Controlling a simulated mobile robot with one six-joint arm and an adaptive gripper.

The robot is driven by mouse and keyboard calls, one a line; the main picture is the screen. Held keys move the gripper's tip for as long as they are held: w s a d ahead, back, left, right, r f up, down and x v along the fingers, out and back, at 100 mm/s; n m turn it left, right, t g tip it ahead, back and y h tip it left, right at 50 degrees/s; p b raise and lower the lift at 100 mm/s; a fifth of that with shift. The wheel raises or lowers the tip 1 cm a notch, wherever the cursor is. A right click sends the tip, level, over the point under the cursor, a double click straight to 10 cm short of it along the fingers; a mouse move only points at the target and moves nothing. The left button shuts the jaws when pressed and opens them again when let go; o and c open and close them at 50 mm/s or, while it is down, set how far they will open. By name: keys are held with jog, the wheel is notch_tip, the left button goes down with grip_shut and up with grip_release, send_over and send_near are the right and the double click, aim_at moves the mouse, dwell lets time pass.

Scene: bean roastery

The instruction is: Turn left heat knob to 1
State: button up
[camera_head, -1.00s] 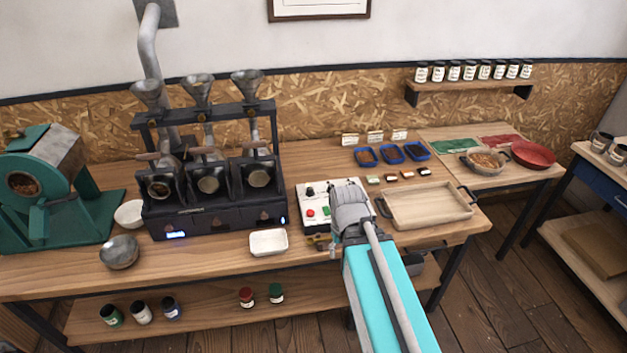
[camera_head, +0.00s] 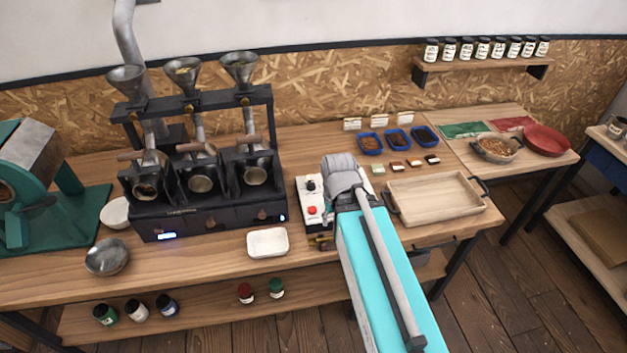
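The dark three-drum roaster (camera_head: 190,226) stands on the workbench at left centre. Small reddish knobs show on its front, and the left one (camera_head: 162,224) sits above a lit blue display (camera_head: 167,236). Its setting is too small to read. A white control box (camera_head: 308,187) with a black knob and a red button stands right of the roaster, partly hidden by my arm. My gripper (camera_head: 320,241) shows only in part, at the box's front edge, right of the roaster and apart from it. Its fingers are too small and covered to tell their opening.
A white tray (camera_head: 267,243) lies between the roaster and my gripper. A metal bowl (camera_head: 107,257) stands at the bench's front left. A wooden tray (camera_head: 434,197) and blue dishes (camera_head: 397,139) are on the right. Funnels (camera_head: 183,76) rise above the roaster.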

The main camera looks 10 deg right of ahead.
jog(key=shift+a, duration=0.2)
jog(key=o, duration=0.4)
jog(key=shift+w, duration=0.25)
jog(key=m+b, duration=0.1)
jog(key=m, duration=0.8)
send_over(311, 182)
jog(key=f, duration=0.1)
jog(key=shift+f, duration=0.25)
notch_tip(311, 182, down, 13)
jog(key=b, duration=1.4)
jog(key=shift+f, duration=0.2)
jog(key=shift+c, duration=0.3)
jog(key=c, duration=1.1)
